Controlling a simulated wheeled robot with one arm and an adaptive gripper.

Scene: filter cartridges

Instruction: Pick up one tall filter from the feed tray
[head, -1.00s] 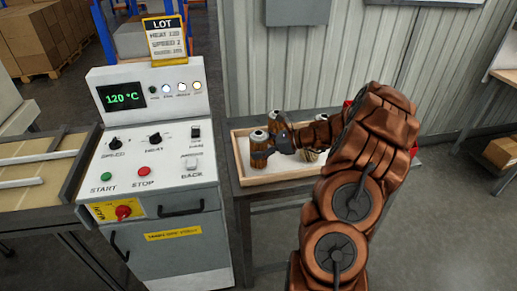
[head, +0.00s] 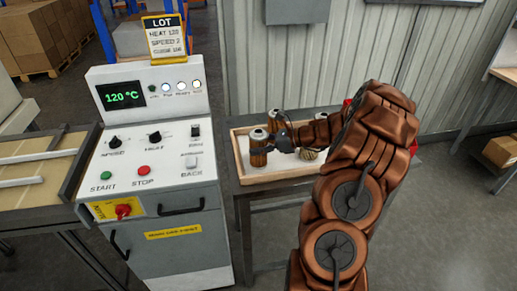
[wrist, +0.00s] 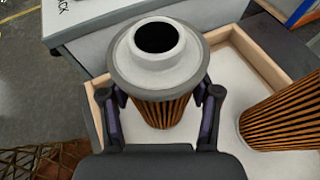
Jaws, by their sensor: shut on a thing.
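A tall filter (head: 259,147) with a pleated orange-brown body and a pale cap stands upright at the left of the feed tray (head: 241,172). In the wrist view the same filter (wrist: 158,108) is between my two fingers, its cap toward the camera. My gripper (head: 271,144) is shut on it, with one finger (wrist: 208,118) on each side. I cannot tell whether its base is clear of the tray floor. A further filter (head: 275,119) is behind in the head view.
The control cabinet (head: 165,180) stands close to the left of the tray. A corrugated wall (head: 300,70) is behind. Bare tray floor shows between the filters.

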